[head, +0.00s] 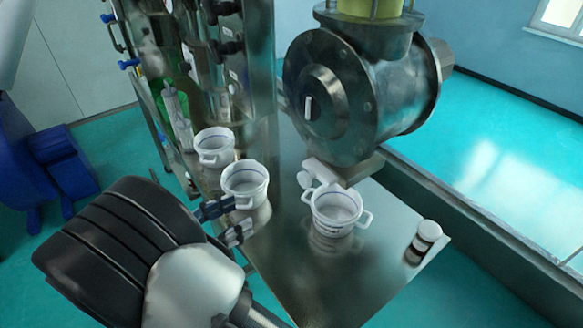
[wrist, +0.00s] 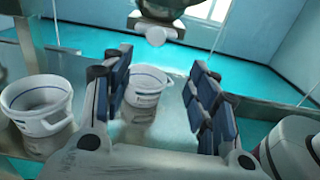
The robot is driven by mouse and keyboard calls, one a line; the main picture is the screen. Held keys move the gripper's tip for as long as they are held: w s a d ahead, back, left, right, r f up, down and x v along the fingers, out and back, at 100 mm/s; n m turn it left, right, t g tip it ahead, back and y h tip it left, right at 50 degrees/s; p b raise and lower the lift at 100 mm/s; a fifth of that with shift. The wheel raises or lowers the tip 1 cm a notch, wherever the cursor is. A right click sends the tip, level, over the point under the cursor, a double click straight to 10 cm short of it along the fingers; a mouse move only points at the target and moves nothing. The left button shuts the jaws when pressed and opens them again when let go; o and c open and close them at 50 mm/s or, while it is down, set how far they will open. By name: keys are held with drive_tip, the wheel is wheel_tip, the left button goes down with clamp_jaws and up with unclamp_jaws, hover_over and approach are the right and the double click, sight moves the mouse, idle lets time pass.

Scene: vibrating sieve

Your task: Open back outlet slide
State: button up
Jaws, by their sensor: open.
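My gripper (head: 228,222) is open and empty, in front of the steel table. In the head view its dark fingers are close to the middle white bucket (head: 245,181); whether they touch it I cannot tell. A white outlet fitting (head: 318,171) sits under the large steel drum, above the right white bucket (head: 336,206). In the wrist view the fitting's round white end (wrist: 156,36) shows ahead, above the space between the fingers (wrist: 157,92). A white bucket (wrist: 147,88) stands between them in line of sight. I cannot pick out a back outlet slide for certain.
The steel drum (head: 330,95) overhangs the table (head: 350,275). A third bucket (head: 213,142) stands behind the middle one, beside a steel frame with valves. A small white-capped jar (head: 428,232) stands near the right edge. The front of the table top is clear.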

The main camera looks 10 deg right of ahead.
sight(302, 180)
drive_tip(key=x, duration=1.1)
drive_tip(key=b+x, duration=0.1)
drive_tip(key=x, duration=0.4)
drive_tip(key=shift+w+d+r, duration=0.1)
drive_tip(key=shift+w+d, duration=0.15)
drive_tip(key=shift+w, duration=0.25)
drive_tip(key=shift+c, duration=0.5)
clamp_jaws()
